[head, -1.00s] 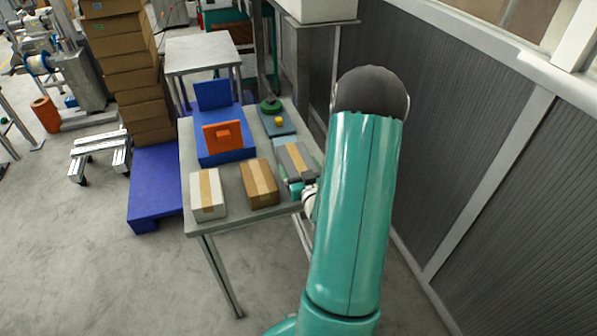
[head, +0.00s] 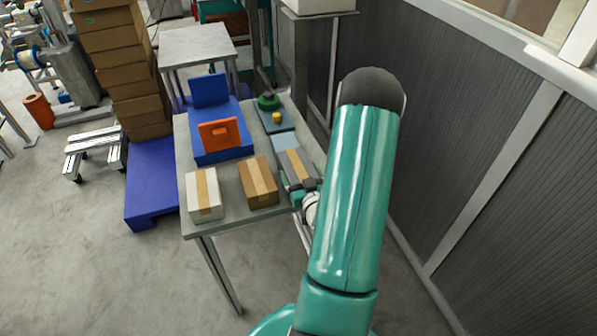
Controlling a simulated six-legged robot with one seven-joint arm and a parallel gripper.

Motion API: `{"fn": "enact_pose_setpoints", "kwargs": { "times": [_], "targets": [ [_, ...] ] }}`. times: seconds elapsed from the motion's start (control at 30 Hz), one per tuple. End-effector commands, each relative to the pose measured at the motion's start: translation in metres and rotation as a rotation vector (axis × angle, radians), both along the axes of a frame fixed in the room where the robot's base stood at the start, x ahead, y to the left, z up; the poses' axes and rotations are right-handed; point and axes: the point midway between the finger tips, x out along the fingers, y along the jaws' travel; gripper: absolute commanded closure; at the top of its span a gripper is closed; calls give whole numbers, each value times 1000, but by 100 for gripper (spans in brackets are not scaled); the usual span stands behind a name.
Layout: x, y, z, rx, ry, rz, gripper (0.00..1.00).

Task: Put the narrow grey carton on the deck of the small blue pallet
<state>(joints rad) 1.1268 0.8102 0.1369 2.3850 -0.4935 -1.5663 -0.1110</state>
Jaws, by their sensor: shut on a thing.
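The narrow grey carton (head: 291,163) with a tan tape strip is at the right edge of the grey table. My gripper (head: 301,185) is at its near end and shut on it; the fingers are small and partly hidden. Whether the carton is lifted or touching the tabletop is unclear. A blue pallet (head: 150,182) with feet stands on the floor left of the table. On the table, a bright blue base (head: 222,150) with an upright back panel carries an orange piece. A pale blue flat patch (head: 286,142) lies just behind the carton. Which one is the small pallet is unclear.
On the table (head: 232,223) are a white carton (head: 204,195), a brown carton (head: 258,182), and a slate-blue plate (head: 268,127) with a green and a yellow piece. A grey panel wall (head: 460,160) stands right.

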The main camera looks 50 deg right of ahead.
Motion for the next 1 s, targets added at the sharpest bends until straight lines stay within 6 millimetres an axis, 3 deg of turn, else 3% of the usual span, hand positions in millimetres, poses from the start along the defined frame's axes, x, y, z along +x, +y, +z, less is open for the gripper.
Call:
{"fn": "enact_pose_setpoints", "kwargs": {
  "times": [0.37,0.4,0.47,1.0],
  "targets": [
    [-2,1,-4,-1,-1,0,52],
    [-2,1,-3,0,0,-1,10],
    [-2,1,-3,0,0,-1,0],
    [2,-1,0,1,1,0,0]
  ]
}}
